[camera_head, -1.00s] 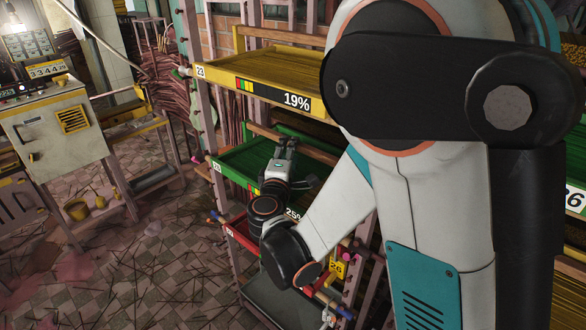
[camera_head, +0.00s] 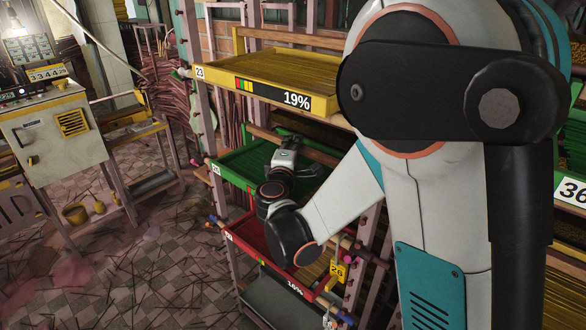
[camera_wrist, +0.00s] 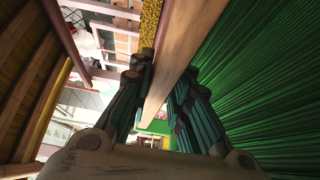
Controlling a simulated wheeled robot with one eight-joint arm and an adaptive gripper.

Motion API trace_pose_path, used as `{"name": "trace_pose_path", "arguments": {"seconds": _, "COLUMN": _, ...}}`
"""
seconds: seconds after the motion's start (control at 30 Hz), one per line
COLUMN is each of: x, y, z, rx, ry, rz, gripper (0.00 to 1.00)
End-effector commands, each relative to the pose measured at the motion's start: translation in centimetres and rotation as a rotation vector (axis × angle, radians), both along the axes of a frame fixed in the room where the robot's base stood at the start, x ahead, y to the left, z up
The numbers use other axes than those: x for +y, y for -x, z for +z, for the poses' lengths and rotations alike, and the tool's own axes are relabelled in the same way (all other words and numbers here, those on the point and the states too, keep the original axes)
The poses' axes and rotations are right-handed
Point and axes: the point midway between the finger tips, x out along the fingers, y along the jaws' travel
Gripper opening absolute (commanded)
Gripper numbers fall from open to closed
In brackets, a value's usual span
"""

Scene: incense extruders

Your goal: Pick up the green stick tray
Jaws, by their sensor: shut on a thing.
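The green stick tray (camera_head: 235,172) sits in the rack below the yellow tray, its long green sticks filling the right of the wrist view (camera_wrist: 265,75). My gripper (camera_head: 300,168) is over the green tray in the head view, and my wrist covers part of its front. In the wrist view my gripper's dark fingers (camera_wrist: 155,100) lie on either side of a pale wooden bar (camera_wrist: 185,45) that runs along the edge of the green sticks. The gripper is shut on this bar. The fingertips' contact is partly hidden.
A yellow tray (camera_head: 262,90) marked 19% is just above. Pink rack posts stand close by. A control cabinet (camera_head: 55,135) is at the left, with open stick-strewn floor (camera_head: 150,260) between.

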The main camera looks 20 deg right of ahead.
Motion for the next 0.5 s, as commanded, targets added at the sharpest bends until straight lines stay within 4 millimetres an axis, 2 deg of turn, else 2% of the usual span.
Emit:
{"name": "trace_pose_path", "arguments": {"seconds": 0.27, "x": 0.0, "y": 0.0, "z": 0.4, "rx": 0.0, "ry": 0.0, "rz": 0.0, "gripper": 0.0}}
{"name": "trace_pose_path", "arguments": {"seconds": 0.5, "x": 0.0, "y": 0.0, "z": 2.7, "rx": 0.0, "ry": 0.0, "rz": 0.0, "gripper": 0.0}}
